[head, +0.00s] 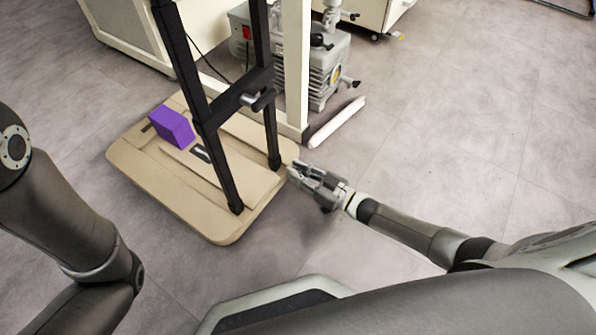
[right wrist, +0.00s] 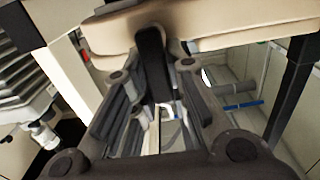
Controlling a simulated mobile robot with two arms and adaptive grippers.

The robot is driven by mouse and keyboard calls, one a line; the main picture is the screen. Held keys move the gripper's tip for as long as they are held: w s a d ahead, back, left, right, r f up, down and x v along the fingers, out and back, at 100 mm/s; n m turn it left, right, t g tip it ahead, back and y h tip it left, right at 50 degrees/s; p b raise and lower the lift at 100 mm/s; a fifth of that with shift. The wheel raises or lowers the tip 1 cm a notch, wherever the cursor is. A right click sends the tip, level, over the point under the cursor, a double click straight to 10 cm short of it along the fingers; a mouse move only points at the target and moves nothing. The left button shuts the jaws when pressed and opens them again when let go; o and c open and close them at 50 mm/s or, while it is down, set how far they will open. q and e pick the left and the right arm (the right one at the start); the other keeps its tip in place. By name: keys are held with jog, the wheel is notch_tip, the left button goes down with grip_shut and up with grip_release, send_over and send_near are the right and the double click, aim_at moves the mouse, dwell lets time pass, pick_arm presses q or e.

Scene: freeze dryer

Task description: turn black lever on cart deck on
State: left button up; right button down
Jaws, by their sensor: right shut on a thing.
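The tan cart deck (head: 190,205) stands low on the floor, with black uprights (head: 195,90) rising from it. My right gripper (head: 300,175) is at the deck's right edge. In the right wrist view, the deck's edge (right wrist: 215,25) crosses the top, and the black lever (right wrist: 152,60) sticks out from it between the two fingers of the same gripper (right wrist: 158,95). The gripper is shut on the lever. In the head view, the fingers hide the lever. My left arm shows at the left, but its gripper is out of view.
A purple block (head: 172,127) sits on the deck. Behind it are a grey pump (head: 325,70) with a red switch, a cream post (head: 297,60) and a white bar (head: 337,122) on the floor. The floor (head: 470,130) to the right is clear.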

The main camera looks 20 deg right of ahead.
jog(key=c, duration=1.4)
grip_release()
jog(key=v, duration=1.2)
